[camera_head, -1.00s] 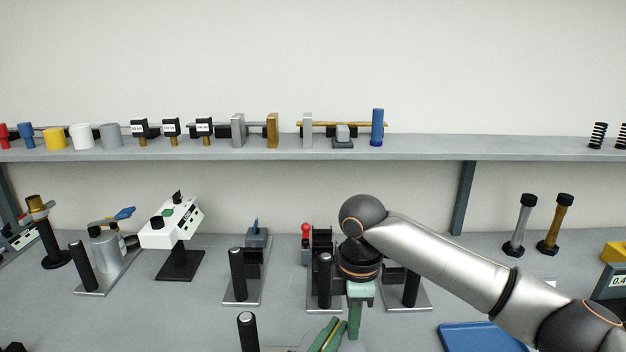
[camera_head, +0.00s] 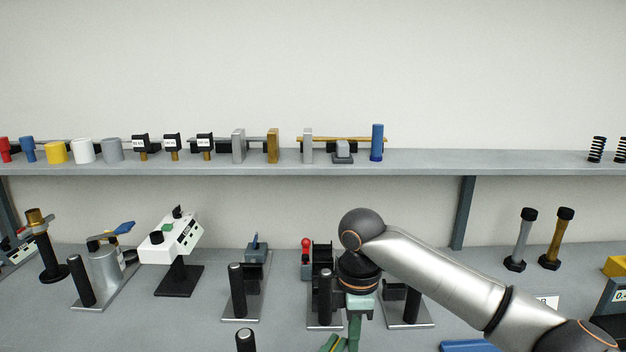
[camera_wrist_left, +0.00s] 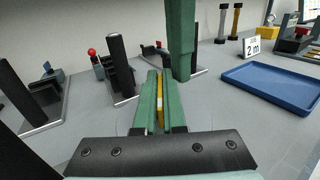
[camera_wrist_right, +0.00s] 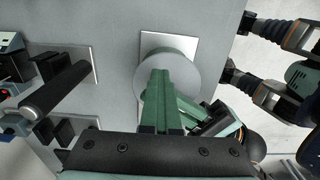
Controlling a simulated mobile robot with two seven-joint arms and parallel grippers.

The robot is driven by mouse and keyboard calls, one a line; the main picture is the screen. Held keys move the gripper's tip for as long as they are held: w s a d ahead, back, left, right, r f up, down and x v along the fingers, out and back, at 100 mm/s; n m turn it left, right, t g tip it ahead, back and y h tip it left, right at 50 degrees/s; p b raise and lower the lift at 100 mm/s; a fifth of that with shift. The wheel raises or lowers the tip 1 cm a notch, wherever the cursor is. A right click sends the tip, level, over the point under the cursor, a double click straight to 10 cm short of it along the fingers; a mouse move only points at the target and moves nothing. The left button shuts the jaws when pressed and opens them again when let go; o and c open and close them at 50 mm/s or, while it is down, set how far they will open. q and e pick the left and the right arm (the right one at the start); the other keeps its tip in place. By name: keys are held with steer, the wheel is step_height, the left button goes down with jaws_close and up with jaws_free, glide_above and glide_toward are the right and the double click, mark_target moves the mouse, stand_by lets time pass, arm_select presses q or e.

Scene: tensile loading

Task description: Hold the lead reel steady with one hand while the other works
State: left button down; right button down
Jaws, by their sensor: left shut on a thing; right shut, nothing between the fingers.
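In the head view my right gripper (camera_head: 354,335) points down. My left gripper (camera_head: 332,343) shows only at the bottom edge there. In the left wrist view its green fingers (camera_wrist_left: 159,85) are shut on a yellow strip (camera_wrist_left: 160,86). The right gripper's finger stands close beside them. The reel is out of the head view.
Bench fixtures with black posts (camera_head: 238,290) stand behind the grippers. A blue tray (camera_wrist_left: 270,84) and a "2 m" sign (camera_wrist_left: 251,46) are to the right. A grey shelf (camera_head: 430,160) with parts runs along the back wall. Bare bench lies at the front left.

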steer(key=shift+w+d+r, duration=0.1)
steer(key=shift+w+d, duration=0.1)
steer(key=shift+d, duration=0.05)
step_height(320, 180, up, 6)
steer(key=shift+s+f, duration=0.1)
stand_by(0.4)
steer(key=s+a+m, duration=0.1)
steer(key=s+m, duration=0.5)
steer(key=shift+w+a+f, duration=0.1)
steer(key=shift+f, duration=2.9)
steer(key=shift+w+a, duration=0.35)
steer(key=shift+w, duration=0.15)
steer(key=shift+w+d, duration=0.15)
